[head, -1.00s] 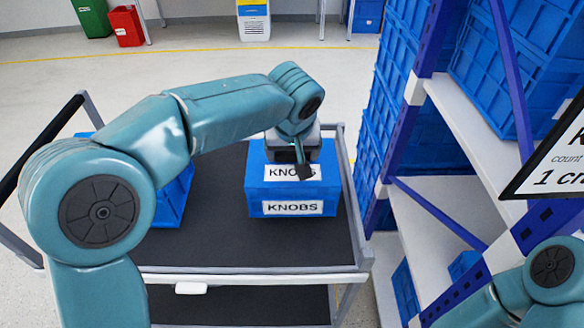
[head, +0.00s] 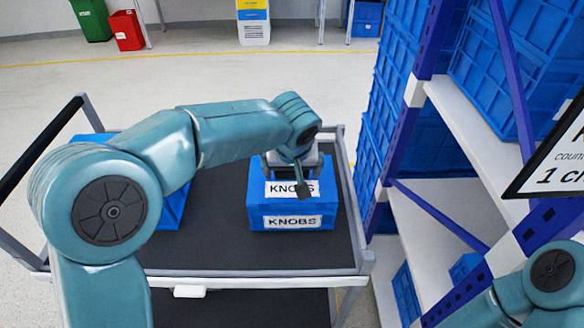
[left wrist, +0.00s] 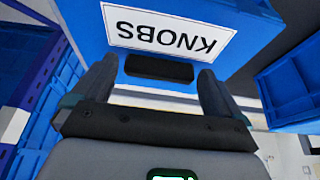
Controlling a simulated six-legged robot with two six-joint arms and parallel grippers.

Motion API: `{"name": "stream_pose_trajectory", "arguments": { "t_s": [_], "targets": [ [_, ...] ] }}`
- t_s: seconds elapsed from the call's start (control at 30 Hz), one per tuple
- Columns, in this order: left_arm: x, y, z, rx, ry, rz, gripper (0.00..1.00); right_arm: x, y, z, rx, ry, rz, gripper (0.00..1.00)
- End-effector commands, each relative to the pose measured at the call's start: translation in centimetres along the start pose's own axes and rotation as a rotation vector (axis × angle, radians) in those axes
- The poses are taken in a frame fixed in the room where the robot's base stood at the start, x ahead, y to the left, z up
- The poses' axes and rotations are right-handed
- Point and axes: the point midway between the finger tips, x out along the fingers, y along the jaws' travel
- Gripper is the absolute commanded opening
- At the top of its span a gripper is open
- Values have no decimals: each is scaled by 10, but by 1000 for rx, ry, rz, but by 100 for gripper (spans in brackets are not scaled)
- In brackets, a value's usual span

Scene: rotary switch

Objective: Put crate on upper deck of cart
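The blue crate with white KNOBS labels (head: 258,218) is on the right part of the cart's dark upper deck (head: 220,255). It looks level, and I see no gap under it. My left gripper (head: 304,190) is over the crate's upper label. In the left wrist view the crate's blue face (left wrist: 82,22) is right ahead, its label upside down. The two fingers of my left gripper (left wrist: 157,85) stand apart there, on either side of a dark bar or slot, with small gaps. My right gripper is out of view.
Another blue crate (head: 172,205) is on the deck's left part, partly behind my left arm. A shelf rack with blue crates (head: 497,65) stands close to the cart's right side. A sign (head: 560,165) is at the far right. Bare deck lies between the crates.

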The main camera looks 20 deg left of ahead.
Motion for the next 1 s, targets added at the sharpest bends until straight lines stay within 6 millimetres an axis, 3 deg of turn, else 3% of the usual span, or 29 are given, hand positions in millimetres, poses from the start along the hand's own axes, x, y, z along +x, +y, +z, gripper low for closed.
{"name": "stream_pose_trajectory", "arguments": {
  "t_s": [0.17, 0.63, 0.8, 1.0],
  "targets": [
    [-9, 0, -2, 0, 2, 1, 100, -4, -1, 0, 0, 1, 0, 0],
    [-108, 1, -2, 1, 3, 2, 100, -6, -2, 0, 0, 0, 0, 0],
    [-122, 0, -1, 0, 0, 1, 100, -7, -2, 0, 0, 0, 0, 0],
    [-123, 0, -1, 0, -1, 0, 100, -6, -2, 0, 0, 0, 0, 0]
  ]
}}
